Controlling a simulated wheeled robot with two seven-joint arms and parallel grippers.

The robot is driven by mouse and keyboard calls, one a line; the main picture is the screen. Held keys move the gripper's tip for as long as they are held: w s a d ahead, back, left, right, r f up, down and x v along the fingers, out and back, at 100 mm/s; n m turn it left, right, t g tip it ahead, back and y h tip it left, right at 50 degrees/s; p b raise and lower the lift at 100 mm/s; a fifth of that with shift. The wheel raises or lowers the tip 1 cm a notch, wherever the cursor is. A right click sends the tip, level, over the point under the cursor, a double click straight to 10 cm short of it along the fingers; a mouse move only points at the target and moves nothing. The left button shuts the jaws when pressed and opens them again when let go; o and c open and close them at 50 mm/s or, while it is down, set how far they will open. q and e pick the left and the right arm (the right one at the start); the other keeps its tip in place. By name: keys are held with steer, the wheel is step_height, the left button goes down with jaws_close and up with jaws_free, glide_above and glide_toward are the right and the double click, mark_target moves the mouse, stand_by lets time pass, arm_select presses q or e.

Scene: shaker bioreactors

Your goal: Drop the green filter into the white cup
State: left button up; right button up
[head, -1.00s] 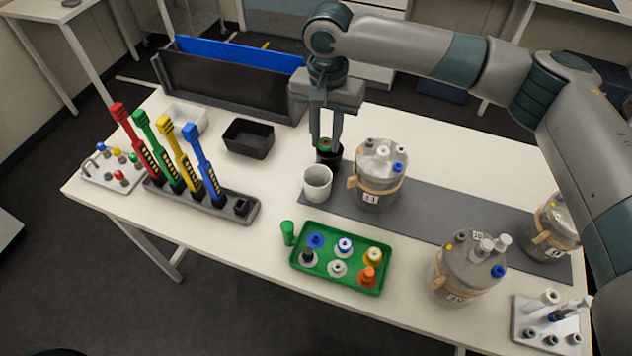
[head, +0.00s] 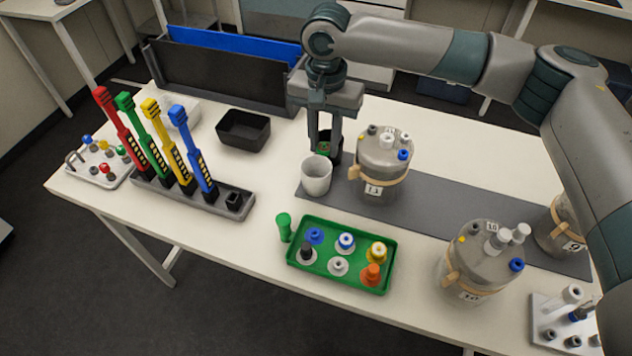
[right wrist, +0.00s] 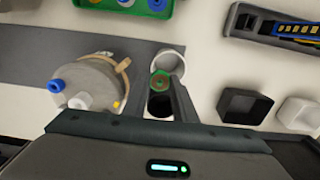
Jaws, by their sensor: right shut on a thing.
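My right gripper (head: 324,146) points down and is shut on the small green filter (head: 324,149). In the right wrist view the filter (right wrist: 160,82) shows between the two fingers, between a black cup and the white cup. The white cup (head: 316,178) stands upright on the table, just in front of the gripper in the head view. It also shows in the right wrist view (right wrist: 170,60), at the fingertips. The black cup (head: 335,153) stands just behind, partly hidden by the fingers; its opening (right wrist: 158,106) is dark. My left gripper is not in view.
A lidded vessel marked 11 (head: 382,170) stands close to the right of the cups on a grey mat (head: 440,205). A rack (head: 215,203) with coloured pipettes stands left.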

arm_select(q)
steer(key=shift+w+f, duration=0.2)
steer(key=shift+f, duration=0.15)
arm_select(e)
steer(key=shift+f, duration=0.25)
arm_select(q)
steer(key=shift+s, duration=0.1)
arm_select(e)
steer(key=o, duration=1.2)
steer(key=shift+c, duration=0.2)
steer(key=shift+r+b, duration=0.4)
steer(key=shift+r, duration=0.4)
arm_select(q)
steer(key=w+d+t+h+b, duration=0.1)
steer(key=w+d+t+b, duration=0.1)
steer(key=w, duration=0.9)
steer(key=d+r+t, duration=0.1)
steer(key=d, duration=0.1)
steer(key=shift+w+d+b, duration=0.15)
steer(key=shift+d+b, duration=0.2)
steer(key=shift+b, duration=0.05)
arm_select(e)
step_height(320, 180, up, 16)
